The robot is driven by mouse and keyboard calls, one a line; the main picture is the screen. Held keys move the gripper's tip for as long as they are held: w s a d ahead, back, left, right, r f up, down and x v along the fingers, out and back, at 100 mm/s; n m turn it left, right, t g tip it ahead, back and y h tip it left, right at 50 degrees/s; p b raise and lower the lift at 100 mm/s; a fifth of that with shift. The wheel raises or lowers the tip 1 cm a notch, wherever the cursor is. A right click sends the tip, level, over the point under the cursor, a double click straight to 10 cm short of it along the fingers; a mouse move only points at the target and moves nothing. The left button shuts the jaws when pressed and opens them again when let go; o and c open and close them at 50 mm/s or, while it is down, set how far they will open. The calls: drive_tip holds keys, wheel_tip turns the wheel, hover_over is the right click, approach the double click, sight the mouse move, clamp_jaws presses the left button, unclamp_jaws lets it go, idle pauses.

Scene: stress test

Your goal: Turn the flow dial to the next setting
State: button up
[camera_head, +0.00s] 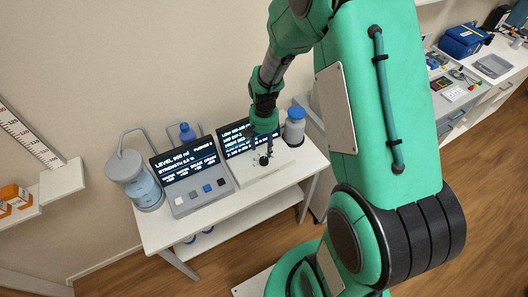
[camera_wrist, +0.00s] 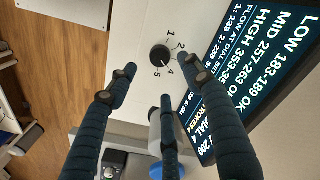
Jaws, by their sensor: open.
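The flow dial is a round black knob (camera_wrist: 160,55) on a white panel (camera_wrist: 140,25), ringed by printed numbers; 1, 2, 4 and 5 are readable. A small pale mark shows on its lower side, roughly toward 4 and 5; the exact setting is unclear. My gripper (camera_wrist: 161,77) is open and empty, its dark ribbed fingers spread just short of the knob in the wrist view. No finger clearly touches it. In the head view my gripper (camera_head: 265,142) points down over the white unit (camera_head: 258,180), its tips partly merging with the dark knob.
The screen (camera_wrist: 265,75) beside the dial lists LOW, MID and HIGH ranges. A grey console (camera_head: 188,182) with its own screen and buttons stands left of the white unit. A clear cylinder (camera_head: 135,180) is further left, and a blue-capped bottle (camera_head: 294,125) stands close right of my gripper.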

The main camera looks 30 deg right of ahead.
drive_tip(key=shift+r, duration=1.7)
drive_tip(key=shift+r, duration=0.1)
drive_tip(key=s+a+r+n+t+b, duration=0.1)
drive_tip(key=s+a+r, duration=0.25)
drive_tip(key=r, duration=0.65)
drive_tip(key=s+a+r+n+t, duration=0.2)
drive_tip(key=s+a+r, duration=0.15)
drive_tip(key=r, duration=0.65)
drive_tip(key=s+a+r+n+t, duration=0.1)
drive_tip(key=s+a+r, duration=0.1)
drive_tip(key=s+r, duration=0.3)
drive_tip(key=s+a+r+n+t+b, duration=0.1)
drive_tip(key=s+r, duration=0.4)
drive_tip(key=s, duration=0.6)
drive_tip(key=shift+s+a+n+t, duration=0.3)
drive_tip(key=shift+a+n, duration=0.2)
drive_tip(key=shift+a, duration=0.5)
drive_tip(key=shift+o, duration=0.5)
drive_tip(key=shift+w, duration=0.1)
